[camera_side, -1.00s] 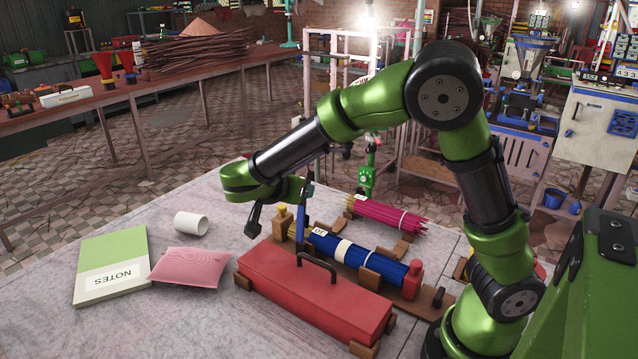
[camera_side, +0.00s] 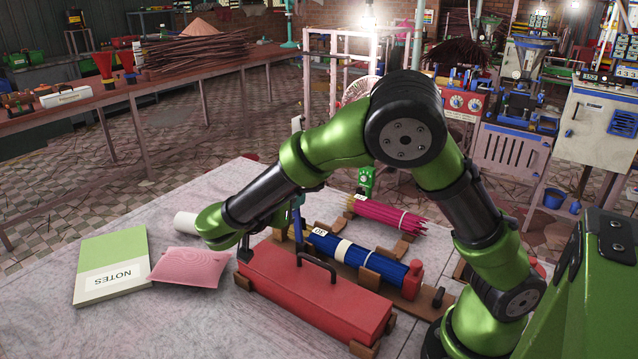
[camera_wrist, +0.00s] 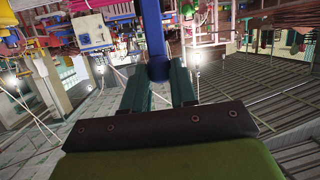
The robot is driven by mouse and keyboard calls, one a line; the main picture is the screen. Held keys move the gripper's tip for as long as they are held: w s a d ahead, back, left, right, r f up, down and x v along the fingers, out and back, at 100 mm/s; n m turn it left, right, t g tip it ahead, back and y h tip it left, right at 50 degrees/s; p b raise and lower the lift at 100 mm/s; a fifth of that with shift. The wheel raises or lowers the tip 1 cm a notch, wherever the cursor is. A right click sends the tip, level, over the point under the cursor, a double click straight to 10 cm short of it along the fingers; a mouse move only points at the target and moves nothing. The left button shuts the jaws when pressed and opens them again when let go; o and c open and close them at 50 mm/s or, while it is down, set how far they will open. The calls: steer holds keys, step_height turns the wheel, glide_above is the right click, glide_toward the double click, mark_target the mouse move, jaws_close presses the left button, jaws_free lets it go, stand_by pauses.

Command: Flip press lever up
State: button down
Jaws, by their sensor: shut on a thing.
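The blue press lever (camera_side: 298,230) stands roughly upright beside the red box, near its back edge. My gripper (camera_side: 297,204) reaches in from the left, below my forearm, and is at the lever's upper part. In the wrist view the teal fingers of my gripper (camera_wrist: 159,88) are shut on the blue lever (camera_wrist: 154,40), which runs up between them. The lever's foot is hidden behind the red box, and my forearm covers part of the hand.
A red box (camera_side: 315,290) with a black handle lies in front. Behind it lie a blue bundle (camera_side: 355,255) and a magenta bundle (camera_side: 390,215) in wooden rests. A pink pouch (camera_side: 190,267), a notes book (camera_side: 112,265) and a white cylinder (camera_side: 184,222) are at left.

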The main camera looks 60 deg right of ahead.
steer(key=c, duration=0.9)
jaws_free()
steer(key=shift+a, duration=0.1)
steer(key=v, duration=1.7)
